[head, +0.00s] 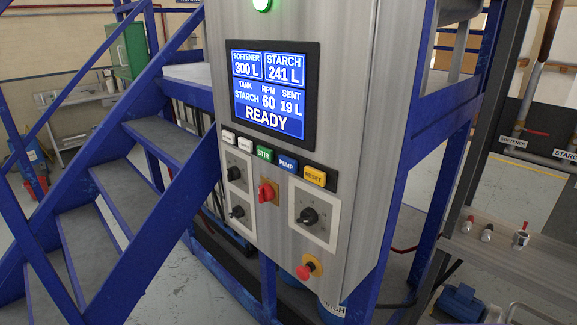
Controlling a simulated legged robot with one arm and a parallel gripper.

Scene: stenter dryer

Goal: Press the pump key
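The pump key (287,164) is a blue square button lettered PUMP on the front of a grey metal control cabinet (345,90). It sits in a row of keys below the screen, between the green STIR key (265,154) and the yellow RESET key (315,176). Two white keys (237,139) are at the left of the row. My gripper is not in this view, and nothing covers the pump key.
Below the keys are a red switch (266,192), black dials (307,215) and a red mushroom button (305,271). Blue metal stairs (125,200) with a rail stand at the left. A grey frame with pipes (515,143) stands at the right. A green light (262,4) glows above the screen.

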